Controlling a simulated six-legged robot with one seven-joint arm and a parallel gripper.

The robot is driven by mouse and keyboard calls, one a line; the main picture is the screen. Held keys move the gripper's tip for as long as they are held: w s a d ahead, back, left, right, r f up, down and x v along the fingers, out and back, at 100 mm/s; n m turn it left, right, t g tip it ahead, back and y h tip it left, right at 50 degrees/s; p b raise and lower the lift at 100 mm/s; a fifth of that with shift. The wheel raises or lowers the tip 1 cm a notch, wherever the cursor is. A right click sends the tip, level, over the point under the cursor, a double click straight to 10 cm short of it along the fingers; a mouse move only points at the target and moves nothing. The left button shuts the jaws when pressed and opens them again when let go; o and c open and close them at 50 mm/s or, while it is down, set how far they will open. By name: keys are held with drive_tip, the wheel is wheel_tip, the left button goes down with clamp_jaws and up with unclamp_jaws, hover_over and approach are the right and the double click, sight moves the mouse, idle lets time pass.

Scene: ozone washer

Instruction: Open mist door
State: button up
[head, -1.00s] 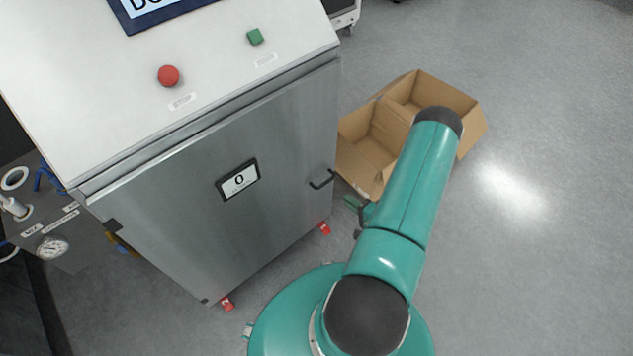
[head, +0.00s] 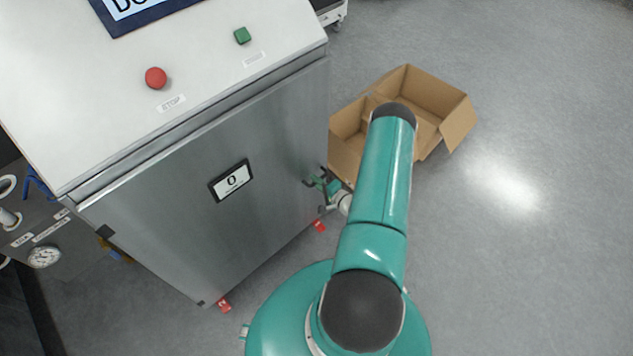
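The mist door is the flat grey metal door (head: 262,150) on the front of the washer cabinet, and it looks closed.
The sloped panel above the door has a red button (head: 156,78) and a green button (head: 242,36). Open cardboard boxes (head: 446,104) stand on the floor behind my arm. A gauge (head: 44,256) is at the far left. The floor at the right is clear.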

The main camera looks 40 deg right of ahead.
drive_tip(key=shift+w, duration=0.3)
drive_tip(key=shift+c, duration=0.5)
clamp_jaws()
drive_tip(key=shift+s, duration=0.15)
